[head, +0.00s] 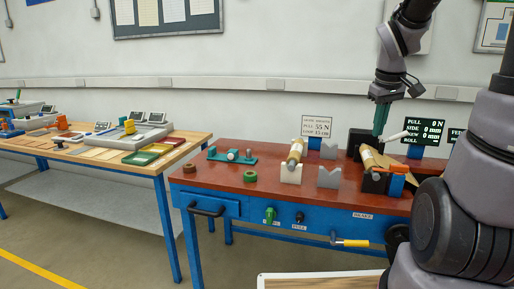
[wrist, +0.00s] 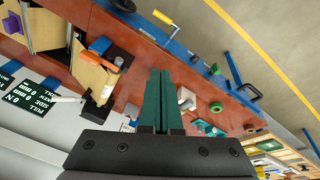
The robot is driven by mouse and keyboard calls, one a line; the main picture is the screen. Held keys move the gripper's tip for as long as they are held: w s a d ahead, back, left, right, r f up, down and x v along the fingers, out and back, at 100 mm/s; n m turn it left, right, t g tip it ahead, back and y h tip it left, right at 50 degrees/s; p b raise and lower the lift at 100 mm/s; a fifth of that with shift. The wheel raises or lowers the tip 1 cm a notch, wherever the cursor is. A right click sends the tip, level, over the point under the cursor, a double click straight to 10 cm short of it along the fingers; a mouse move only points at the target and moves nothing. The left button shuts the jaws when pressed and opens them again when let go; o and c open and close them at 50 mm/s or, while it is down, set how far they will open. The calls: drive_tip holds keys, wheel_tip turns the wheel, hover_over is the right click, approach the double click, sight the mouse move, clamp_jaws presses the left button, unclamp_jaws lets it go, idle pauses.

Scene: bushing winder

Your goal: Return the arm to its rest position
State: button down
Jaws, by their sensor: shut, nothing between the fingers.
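My gripper (head: 380,118) has green fingers and points down above the right part of the red-topped bench (head: 225,178). In the wrist view the two fingers (wrist: 157,82) lie side by side, closed, with nothing between them. My gripper is apart from the bench and the things on it. The arm is raised and bent at the right of the head view, and it hides part of the bench's right end.
An orange-handled tool (head: 390,169) and dark display (head: 425,132) stand near my gripper. A wooden table (head: 95,160) with trays stands left. Floor between is clear.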

drive_tip(key=s+a+r+m+t+y, duration=0.3)
drive_tip(key=s+a+r+m, duration=0.3)
drive_tip(key=s+a+r, duration=0.2)
drive_tip(key=shift+s+r+m+t, duration=0.5)
drive_tip(key=shift+s+r, duration=0.45)
drive_tip(key=shift+s, duration=1.1)
drive_tip(key=shift+a, duration=0.1)
